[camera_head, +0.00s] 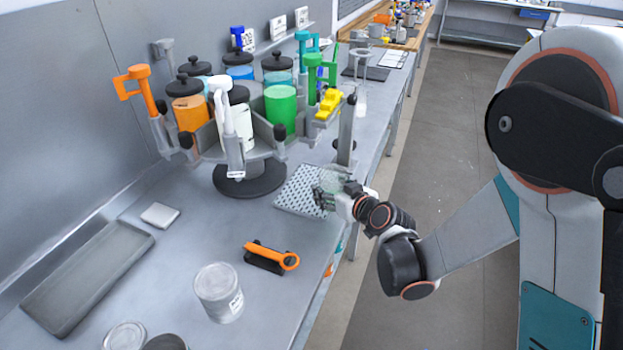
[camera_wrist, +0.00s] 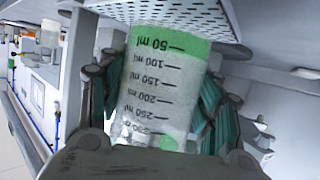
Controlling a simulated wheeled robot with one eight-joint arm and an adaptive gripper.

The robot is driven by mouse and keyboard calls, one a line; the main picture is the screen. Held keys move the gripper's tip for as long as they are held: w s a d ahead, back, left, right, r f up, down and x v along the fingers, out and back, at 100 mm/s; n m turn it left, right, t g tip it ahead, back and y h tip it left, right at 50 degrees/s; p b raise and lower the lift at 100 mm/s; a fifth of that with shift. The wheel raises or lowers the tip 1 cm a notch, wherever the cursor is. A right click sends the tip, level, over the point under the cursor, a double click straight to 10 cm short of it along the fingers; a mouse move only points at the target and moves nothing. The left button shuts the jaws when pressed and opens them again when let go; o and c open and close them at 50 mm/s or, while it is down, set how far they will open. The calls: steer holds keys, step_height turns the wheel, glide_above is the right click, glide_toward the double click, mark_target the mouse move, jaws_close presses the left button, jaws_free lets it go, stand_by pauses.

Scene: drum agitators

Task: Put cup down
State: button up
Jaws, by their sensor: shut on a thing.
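The cup (camera_wrist: 163,82) is a clear measuring cup with ml marks and some green at its 50 ml end. In the wrist view, the fingers of my gripper (camera_wrist: 158,105) are on both sides of it. My gripper is shut on the cup. In the head view, my gripper (camera_head: 330,198) is at the right edge of a perforated plate (camera_head: 292,196), and the cup is faint and mostly hidden there. The cup's green end is close to the perforated plate (camera_wrist: 185,14) in the wrist view. I cannot tell whether they touch.
A carousel with colored drums (camera_head: 280,110) and a dark round base (camera_head: 250,180) stands behind left. A grey post (camera_head: 346,130) rises just behind my gripper. The bench's right edge is close.

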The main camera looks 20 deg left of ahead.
steer(key=w+a+b, duration=0.1)
steer(key=w+a, duration=0.7)
steer(key=shift+w+a+b, duration=0.25)
steer(key=shift+b, duration=0.1)
steer(key=shift+f+b, duration=0.75)
steer(key=shift+f, duration=1)
steer(key=shift+f, duration=0.1)
steer(key=o, duration=1.2)
steer(key=shift+s+d+r, duration=0.2)
steer(key=shift+d+r, duration=0.05)
steer(key=p+v, duration=0.2)
steer(key=v, duration=0.9)
steer(key=shift+s+d+r+p, duration=0.1)
steer(key=shift+s+p, duration=0.05)
steer(key=shift+p, duration=0.15)
